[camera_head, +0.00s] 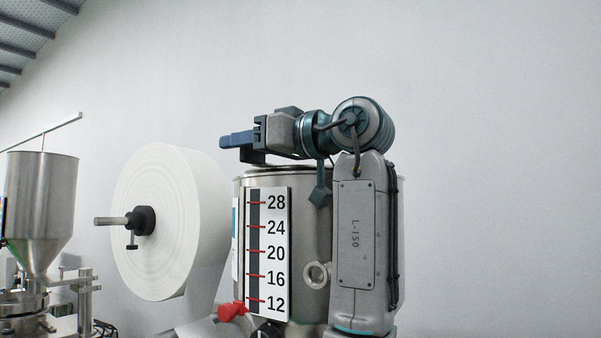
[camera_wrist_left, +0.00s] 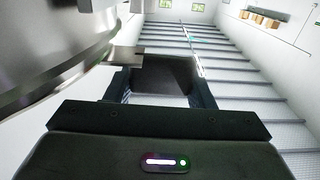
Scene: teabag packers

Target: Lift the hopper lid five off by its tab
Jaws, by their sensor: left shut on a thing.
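My left gripper (camera_head: 236,140) reaches left across the top of a steel hopper (camera_head: 315,225) in the head view. In the left wrist view its two fingers are shut on a dark block (camera_wrist_left: 165,75), which looks like the lid's tab. A short grey bracket (camera_wrist_left: 125,58) runs from beside the block toward a large round steel piece (camera_wrist_left: 45,50) at left, which looks like the lid or hopper side. In the head view the lid is mostly hidden, and I cannot tell whether it is seated or raised. No number five shows. My right gripper is not in view.
A white level scale (camera_head: 268,250) is on the hopper's front, with a red knob (camera_head: 233,311) below it. A large white roll (camera_head: 165,220) stands close at left. A steel funnel (camera_head: 40,210) stands farther left.

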